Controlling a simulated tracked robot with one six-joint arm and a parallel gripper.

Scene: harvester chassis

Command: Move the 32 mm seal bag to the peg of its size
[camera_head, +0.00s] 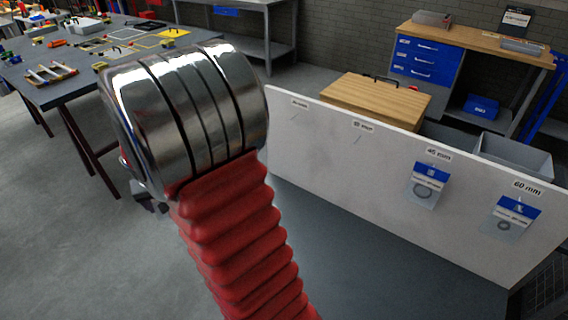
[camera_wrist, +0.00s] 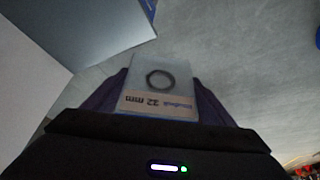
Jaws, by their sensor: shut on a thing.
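The 32 mm seal bag (camera_wrist: 140,68) is a clear bag with a black ring and a printed strip reading "32 mm" upside down in the wrist view. My gripper (camera_wrist: 159,92) is shut on it, with a dark finger on each side. In the head view my arm hides the bag and most of my gripper. A white board (camera_head: 330,175) carries a row of labelled pegs. The two left pegs, including the second peg (camera_head: 358,139), look bare; their labels are too blurred to read surely. Bags hang on the 45 mm peg (camera_head: 424,186) and 60 mm peg (camera_head: 512,216).
A wooden-topped box (camera_head: 375,97) stands behind the board, with a grey bin (camera_head: 515,155) to its right. A dark worktable (camera_head: 60,92) with parts is at left. A wooden bench (camera_head: 475,45) stands at the back. The floor in front of the board is clear.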

